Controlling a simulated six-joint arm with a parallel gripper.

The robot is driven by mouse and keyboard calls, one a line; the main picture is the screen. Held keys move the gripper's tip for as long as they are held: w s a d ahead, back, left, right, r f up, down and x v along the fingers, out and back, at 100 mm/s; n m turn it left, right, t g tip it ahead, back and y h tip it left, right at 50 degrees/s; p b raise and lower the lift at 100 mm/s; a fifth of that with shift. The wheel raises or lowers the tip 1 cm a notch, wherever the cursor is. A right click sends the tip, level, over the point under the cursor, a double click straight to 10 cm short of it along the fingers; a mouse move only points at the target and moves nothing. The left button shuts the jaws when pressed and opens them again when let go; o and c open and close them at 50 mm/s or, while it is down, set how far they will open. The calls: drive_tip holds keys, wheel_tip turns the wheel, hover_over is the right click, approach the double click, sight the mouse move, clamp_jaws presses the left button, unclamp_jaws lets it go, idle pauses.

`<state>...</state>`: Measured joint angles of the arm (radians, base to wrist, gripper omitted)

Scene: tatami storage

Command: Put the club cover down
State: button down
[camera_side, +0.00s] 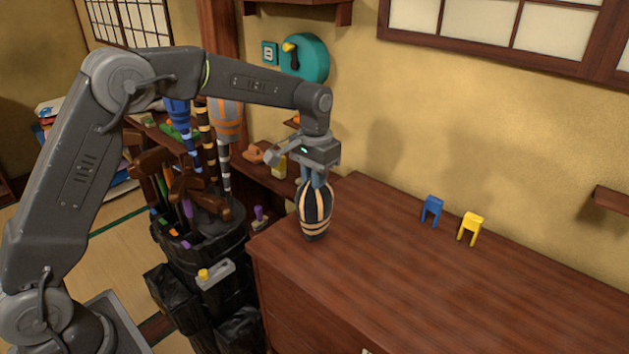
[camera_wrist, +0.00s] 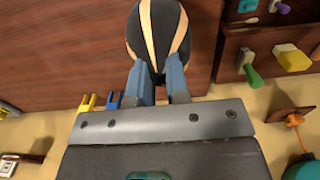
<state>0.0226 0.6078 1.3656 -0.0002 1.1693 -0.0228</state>
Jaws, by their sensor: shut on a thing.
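The club cover (camera_side: 314,212) is black with cream stripes and rounded. It is upright at the near left end of the wooden cabinet top (camera_side: 400,290). My gripper (camera_side: 317,180) is above it, pointing down, with its blue fingers shut on the cover's upper part. In the wrist view the cover (camera_wrist: 157,30) sits between the two fingers (camera_wrist: 160,75). The cover's lower end is at or just above the cabinet top; I cannot tell whether it touches.
A blue clip-like piece (camera_side: 432,210) and a yellow one (camera_side: 470,228) stand on the cabinet top near the wall. A black golf bag (camera_side: 205,240) with several clubs stands left of the cabinet. The right and front of the cabinet top are clear.

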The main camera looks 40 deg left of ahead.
drive_tip(key=shift+f, duration=0.45)
drive_tip(key=shift+f, duration=0.1)
drive_tip(key=c, duration=1.1)
unclamp_jaws()
drive_tip(key=shift+f, duration=0.1)
